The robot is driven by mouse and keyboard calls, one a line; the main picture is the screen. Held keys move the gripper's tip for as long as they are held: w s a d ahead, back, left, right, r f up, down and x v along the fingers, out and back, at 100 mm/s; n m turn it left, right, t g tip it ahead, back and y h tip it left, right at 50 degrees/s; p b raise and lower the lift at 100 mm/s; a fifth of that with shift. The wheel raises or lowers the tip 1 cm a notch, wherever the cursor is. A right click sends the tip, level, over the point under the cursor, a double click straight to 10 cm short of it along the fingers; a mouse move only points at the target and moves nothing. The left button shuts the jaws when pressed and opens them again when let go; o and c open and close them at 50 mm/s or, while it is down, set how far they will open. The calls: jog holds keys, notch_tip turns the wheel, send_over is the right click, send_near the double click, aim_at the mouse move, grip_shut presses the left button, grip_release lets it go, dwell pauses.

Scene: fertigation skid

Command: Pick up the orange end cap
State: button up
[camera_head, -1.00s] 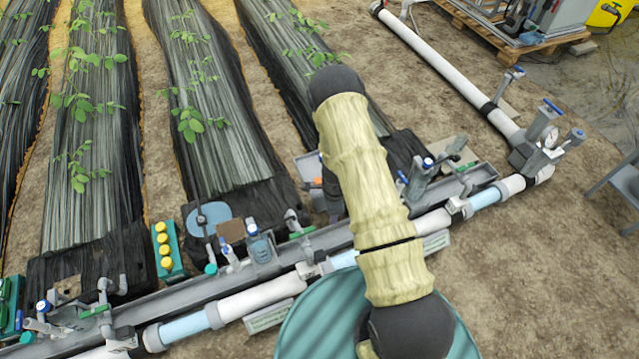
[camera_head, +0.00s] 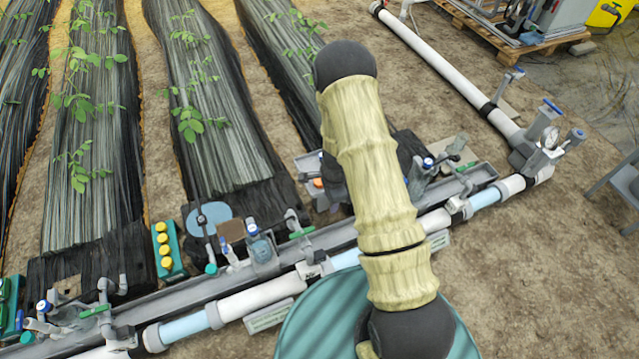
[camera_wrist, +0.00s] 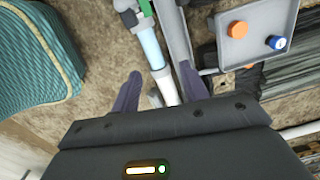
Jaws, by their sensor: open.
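The orange end cap (camera_wrist: 238,29) lies on a grey tray (camera_wrist: 262,10) at the upper right of the wrist view, beside a blue, white-topped cap (camera_wrist: 277,43). In the head view a small orange spot (camera_head: 318,183) shows on the grey tray (camera_head: 306,160), just left of my arm. My gripper (camera_wrist: 160,72) is open and empty in the wrist view. Its fingers are over the white and pale blue pipe, left of and apart from the orange cap. In the head view my arm hides my gripper.
A pipe (camera_head: 263,293) and a grey channel (camera_head: 235,281) run across the front, with valves and fittings standing along them. A green block with yellow caps (camera_head: 167,250) stands left. A ribbed teal container (camera_wrist: 38,60) is at the wrist view's left. Bare soil lies right.

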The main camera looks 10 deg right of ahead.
jog(key=s+a+r+n+t, duration=0.15)
jog(key=r+n, duration=0.25)
jog(key=r, duration=0.6)
jog(key=s+d+r+n, duration=0.1)
jog(key=s+r+n, duration=0.3)
jog(key=r, duration=0.5)
jog(key=s+d+r+n, duration=0.1)
jog(key=s+r+n, duration=0.8)
jog(key=r, duration=0.1)
jog(key=shift+s+r+t, duration=0.3)
jog(key=shift+r+t, duration=0.05)
jog(key=shift+r, duration=0.05)
jog(key=shift+c, duration=0.9)
